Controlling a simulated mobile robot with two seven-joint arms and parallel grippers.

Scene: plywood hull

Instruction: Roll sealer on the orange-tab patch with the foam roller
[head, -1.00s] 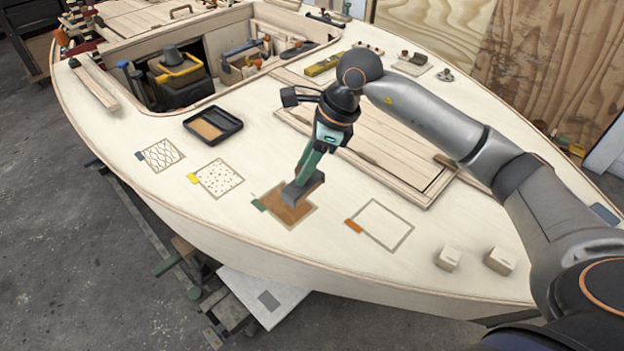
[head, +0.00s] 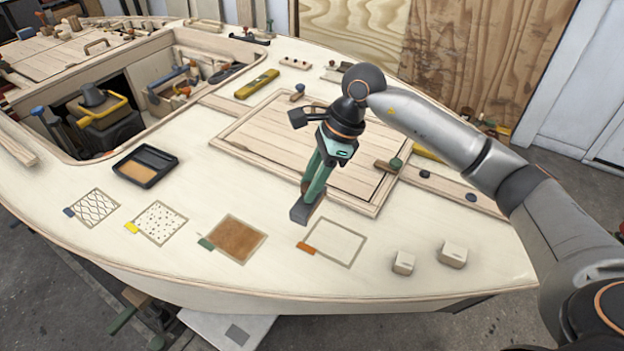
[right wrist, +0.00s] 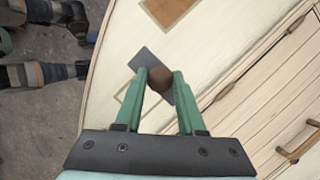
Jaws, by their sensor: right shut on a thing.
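The orange-tab patch (head: 335,242) is a pale square outlined in tan, with an orange tab at its left corner. Its inside is bare. My right gripper (head: 314,188) has green fingers shut on the foam roller (head: 303,213), whose grey head points down just behind the patch's upper left corner. Whether the head touches the deck cannot be told. In the right wrist view the roller's brown handle (right wrist: 160,78) sits between the fingertips, with the grey head beyond. The black tray (head: 146,166) holds brown sealer. My left gripper is out of view.
Left of the orange-tab patch lie the brown green-tab patch (head: 232,240), the dotted yellow-tab patch (head: 160,222) and the cross-hatched blue-tab patch (head: 91,208). Two pale blocks (head: 403,263) stand at right. A plank hatch (head: 285,140) lies behind. An open cockpit is at upper left.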

